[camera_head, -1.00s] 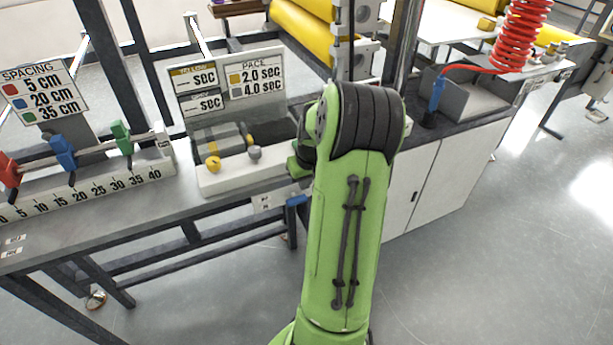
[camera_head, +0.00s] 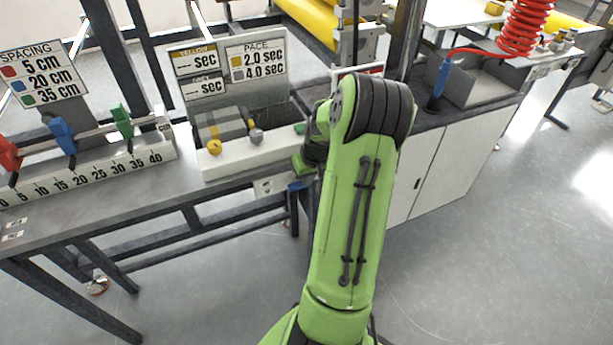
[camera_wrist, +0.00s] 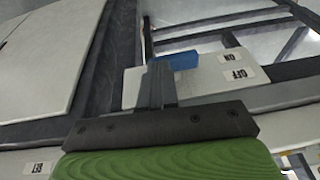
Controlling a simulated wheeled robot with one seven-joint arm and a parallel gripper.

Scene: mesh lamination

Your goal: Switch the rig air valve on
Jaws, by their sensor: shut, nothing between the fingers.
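The air valve's blue handle (camera_wrist: 180,60) shows in the wrist view beside a pale plate with ON and OFF labels (camera_wrist: 238,66). In the head view, part of the blue handle (camera_head: 299,184) shows below the bench edge, next to the pale label plate (camera_head: 270,186). My gripper (camera_wrist: 158,70) is shut and empty. In the wrist view its fingertips appear close to the handle, overlapping it at its left end; I cannot tell whether they touch. In the head view my arm hides the fingers, and only a green part of my gripper shows above the handle.
A white block with yellow and grey knobs (camera_head: 245,155) sits on the bench above the valve. A spacing rail (camera_head: 90,172) with red, blue and green clamps lies left. White cabinet doors (camera_head: 440,165) stand right. The floor at right is clear.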

